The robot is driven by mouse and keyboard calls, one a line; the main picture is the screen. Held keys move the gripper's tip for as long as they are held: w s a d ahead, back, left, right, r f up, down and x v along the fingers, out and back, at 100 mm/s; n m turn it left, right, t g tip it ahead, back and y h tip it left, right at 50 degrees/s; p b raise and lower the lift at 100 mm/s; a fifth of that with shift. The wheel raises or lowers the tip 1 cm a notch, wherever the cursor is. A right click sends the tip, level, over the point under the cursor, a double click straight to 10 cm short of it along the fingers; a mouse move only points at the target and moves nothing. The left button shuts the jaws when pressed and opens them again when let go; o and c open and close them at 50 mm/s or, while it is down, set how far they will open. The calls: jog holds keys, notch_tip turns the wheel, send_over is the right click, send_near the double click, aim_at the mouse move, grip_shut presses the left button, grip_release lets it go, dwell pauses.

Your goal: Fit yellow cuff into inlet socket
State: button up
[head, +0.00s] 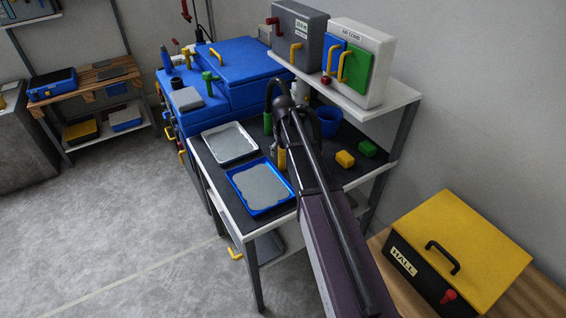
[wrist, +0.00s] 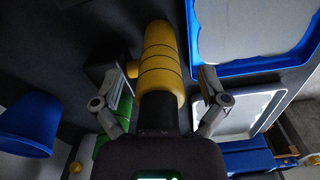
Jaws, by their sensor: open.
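The yellow cuff (wrist: 160,62) is a ribbed yellow cylinder with dark bands, a small yellow side stub and a black lower end. In the wrist view it lies between the two spread fingers of my gripper (wrist: 160,82), with visible gaps on both sides. A yellow piece, apparently this cuff (head: 282,158), shows beside my arm over the dark bench top in the head view. My gripper is open; my arm mostly hides it in the head view. I cannot make out which part is the inlet socket.
A blue tray (head: 233,176) and a white tray (head: 207,134) lie left of my arm. A blue bucket (head: 328,123), a yellow block (head: 345,159) and a green block (head: 367,148) stand right. A shelf (head: 394,96) overhangs the bench's back. A blue machine (head: 238,61) stands behind.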

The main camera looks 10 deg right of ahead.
jog(key=shift+f, duration=0.45)
dwell(0.3)
jog(key=c, duration=1.3)
